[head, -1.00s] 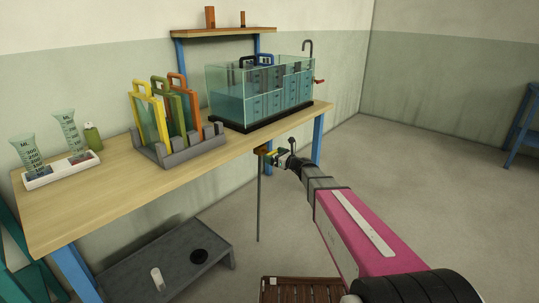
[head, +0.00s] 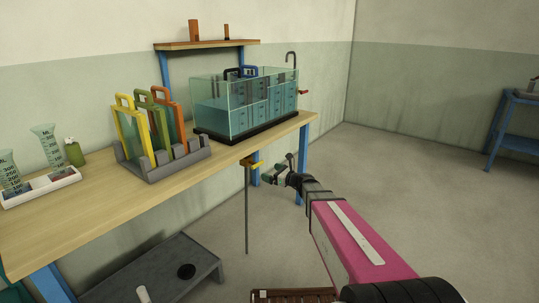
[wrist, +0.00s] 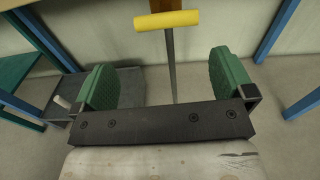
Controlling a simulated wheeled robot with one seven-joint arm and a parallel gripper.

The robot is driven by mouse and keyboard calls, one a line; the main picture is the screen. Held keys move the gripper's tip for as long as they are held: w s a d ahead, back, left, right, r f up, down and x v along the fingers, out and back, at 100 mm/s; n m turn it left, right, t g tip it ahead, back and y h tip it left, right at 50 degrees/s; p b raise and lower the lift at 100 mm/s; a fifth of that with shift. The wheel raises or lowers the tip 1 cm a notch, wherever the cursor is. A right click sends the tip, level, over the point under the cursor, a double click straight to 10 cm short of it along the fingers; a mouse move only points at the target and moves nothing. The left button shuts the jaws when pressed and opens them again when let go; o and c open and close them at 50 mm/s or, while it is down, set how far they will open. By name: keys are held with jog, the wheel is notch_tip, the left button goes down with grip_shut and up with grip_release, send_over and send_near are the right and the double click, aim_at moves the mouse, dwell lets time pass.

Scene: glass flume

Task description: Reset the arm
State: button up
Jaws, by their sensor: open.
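My gripper (head: 277,170) is at the end of my pink arm, just off the front edge of the bench. In the wrist view my gripper (wrist: 165,85) shows its two green pads wide apart with nothing held between them.
The glass flume (head: 248,103) stands on the wooden bench (head: 95,195). A grey rack (head: 165,160) holds yellow, green and orange framed panels. Graduated beakers (head: 48,146) and a green bottle (head: 73,152) stand at left. A low grey platform (head: 165,272) is below.

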jog(key=s+d+f+n+g+h, duration=0.25)
jog(key=s+f+n+g, duration=0.2)
jog(key=s+n, duration=0.3)
jog(key=s+d+f+n+g+h, duration=0.1)
jog(key=s+f+n+g+h, duration=0.2)
jog(key=s+f+n, duration=0.35)
jog(key=s+d+f+n+g+h, duration=0.1)
jog(key=s+d+n+g+h, duration=0.2)
jog(key=s+d+n+h, duration=0.5)
jog(key=s+d+n, duration=0.2)
jog(key=s+d, duration=0.2)
jog(key=s, duration=0.1)
jog(key=shift+d+f+n, duration=0.2)
jog(key=shift+f+n, duration=0.1)
jog(key=shift+n, duration=0.1)
jog(key=shift+h, duration=0.25)
